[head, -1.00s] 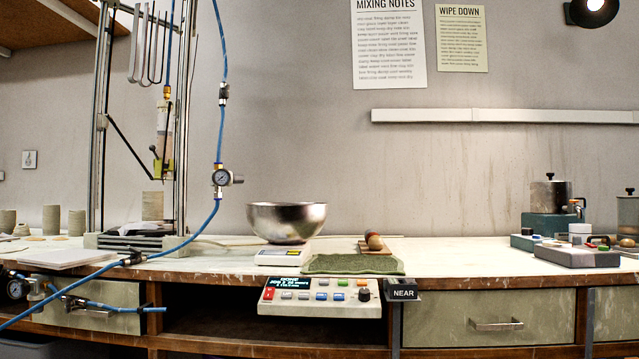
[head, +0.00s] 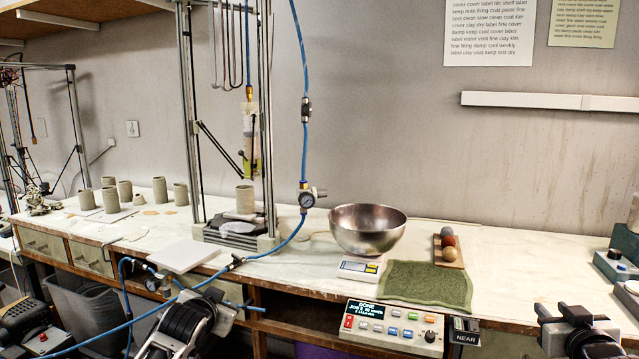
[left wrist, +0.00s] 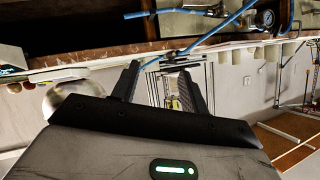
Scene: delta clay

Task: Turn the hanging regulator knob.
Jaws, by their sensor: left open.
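The hanging regulator (head: 306,200) is on a vertical blue hose in front of the wall, left of the steel bowl. It has a round gauge, and a small dark knob (head: 321,192) sticks out to its right. My left gripper (left wrist: 160,80) is open and empty in the left wrist view. In the head view my left arm is low in front of the bench, well below the regulator and apart from it; its fingertips are hard to make out there. My right gripper (head: 578,330) is at the lower right, far from the regulator, with its jaws unclear.
A metal printer frame (head: 268,120) stands behind the hose. The steel bowl (head: 368,228) sits on a white scale (head: 360,268). A second gauge (head: 153,284) with blue hoses hangs at the bench front. A control box (head: 392,325) is at the front edge.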

